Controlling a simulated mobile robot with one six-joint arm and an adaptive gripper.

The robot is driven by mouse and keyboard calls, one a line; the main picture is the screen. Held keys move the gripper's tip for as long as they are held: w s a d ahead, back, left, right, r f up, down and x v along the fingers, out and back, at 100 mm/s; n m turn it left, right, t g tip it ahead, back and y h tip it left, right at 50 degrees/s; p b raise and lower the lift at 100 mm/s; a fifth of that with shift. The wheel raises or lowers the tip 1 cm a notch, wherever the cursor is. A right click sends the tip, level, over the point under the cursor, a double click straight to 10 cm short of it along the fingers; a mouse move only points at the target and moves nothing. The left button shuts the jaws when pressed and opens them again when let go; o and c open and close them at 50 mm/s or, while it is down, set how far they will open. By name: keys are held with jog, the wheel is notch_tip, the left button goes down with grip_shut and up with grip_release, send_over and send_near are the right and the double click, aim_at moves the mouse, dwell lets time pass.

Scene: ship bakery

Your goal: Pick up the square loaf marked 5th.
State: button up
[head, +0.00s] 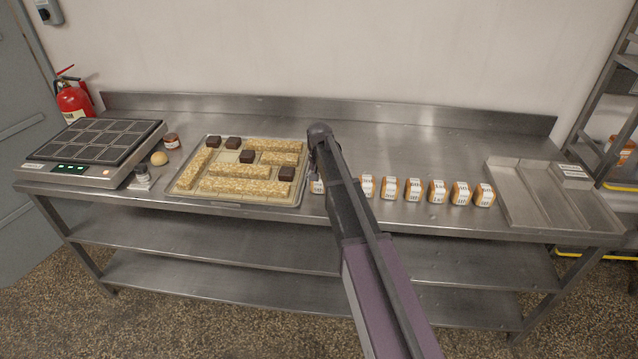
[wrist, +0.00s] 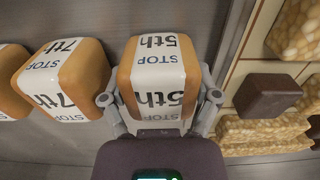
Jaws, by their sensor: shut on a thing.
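The square loaf marked 5th (wrist: 158,75) is orange-brown with a white wrapper printed "5th" and "STOP". In the wrist view it sits between the two fingers of my gripper (wrist: 158,98), which is shut on it from both sides. A loaf marked 7th (wrist: 62,78) stands close on its left, apart from it. In the head view my arm covers most of the gripper, and only part of a loaf (head: 317,187) shows beside the tray. I cannot tell whether the held loaf touches the table.
A row of several wrapped loaves (head: 413,189) runs right along the front edge of the steel table (head: 400,145). A tray (head: 236,203) of pale bars and dark blocks is close on the left.

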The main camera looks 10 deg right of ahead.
jog(key=shift+r, duration=0.2)
notch_tip(320, 180, up, 10)
jog(key=p, duration=1)
jog(key=shift+f, duration=0.2)
